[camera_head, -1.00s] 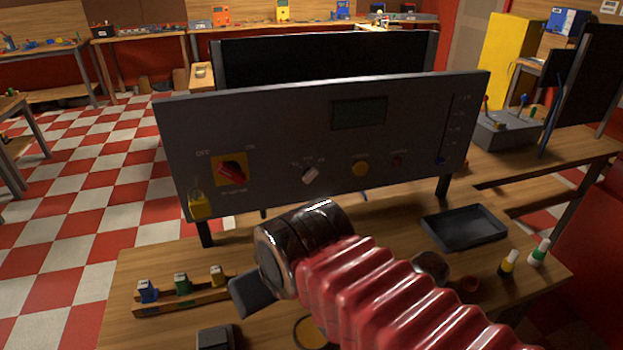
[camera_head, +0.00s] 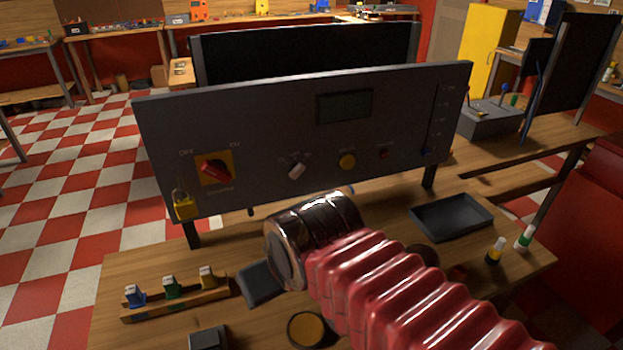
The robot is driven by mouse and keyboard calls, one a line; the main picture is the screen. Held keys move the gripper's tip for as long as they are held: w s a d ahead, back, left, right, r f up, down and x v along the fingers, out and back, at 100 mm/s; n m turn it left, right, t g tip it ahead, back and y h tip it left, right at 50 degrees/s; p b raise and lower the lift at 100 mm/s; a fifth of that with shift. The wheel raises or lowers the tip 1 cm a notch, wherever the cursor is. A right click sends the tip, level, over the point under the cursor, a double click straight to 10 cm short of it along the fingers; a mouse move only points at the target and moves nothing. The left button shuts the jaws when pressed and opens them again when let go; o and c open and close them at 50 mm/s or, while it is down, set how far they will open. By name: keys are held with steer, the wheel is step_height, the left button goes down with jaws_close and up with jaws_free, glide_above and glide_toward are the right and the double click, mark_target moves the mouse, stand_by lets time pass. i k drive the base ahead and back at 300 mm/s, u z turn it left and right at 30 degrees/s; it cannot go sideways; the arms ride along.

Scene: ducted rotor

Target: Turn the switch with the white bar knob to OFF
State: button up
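The white bar knob (camera_head: 297,170) sits low in the middle of the upright dark grey panel (camera_head: 260,130). Its bar is tilted, running from lower left to upper right. Small labels are around it, too small to read. My arm's dark, shiny wrist is in front of and below the panel, apart from the knob. A dark grey piece, seemingly part of my gripper (camera_head: 261,284), shows left of the wrist, over the bench. The rest of the gripper is hidden, so its opening cannot be seen.
Left on the panel are a red knob (camera_head: 214,169) on a yellow plate marked OFF and ON, and a yellow padlock (camera_head: 184,206). Right of the white knob are a yellow button (camera_head: 347,162) and a small red one (camera_head: 383,154). A black tray (camera_head: 452,217) lies on the bench.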

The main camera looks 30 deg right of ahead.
mark_target(295, 169)
steer(key=z, duration=0.85)
steer(key=k, duration=0.85)
steer(key=u, duration=0.9)
steer(key=i, duration=0.5)
